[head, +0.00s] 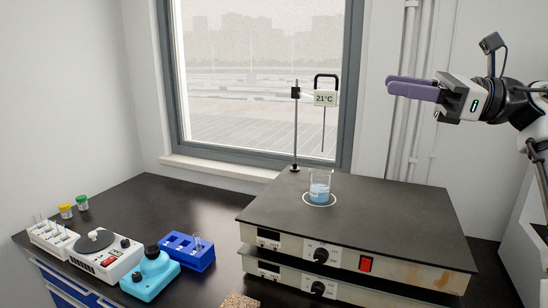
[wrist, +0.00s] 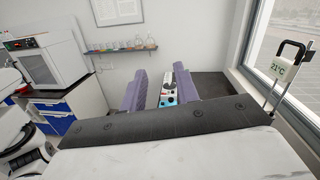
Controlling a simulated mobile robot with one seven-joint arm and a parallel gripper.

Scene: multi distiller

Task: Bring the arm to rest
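My gripper (head: 392,84) is in the air at the upper right of the head view, above the right side of the hotplate and apart from everything. Its two purple fingers point left. In the wrist view my gripper (wrist: 160,78) has its fingers spread with a clear gap and nothing between them. My arm reaches in from the right edge of the head view.
A glass beaker (head: 320,187) with blue liquid stands on the stacked hotplates (head: 390,215). A thermometer (head: 325,98) reading 21°C hangs from a stand (head: 295,130) behind it. A blue rack (head: 187,251), a turquoise device (head: 150,275) and a white device (head: 107,256) stand left.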

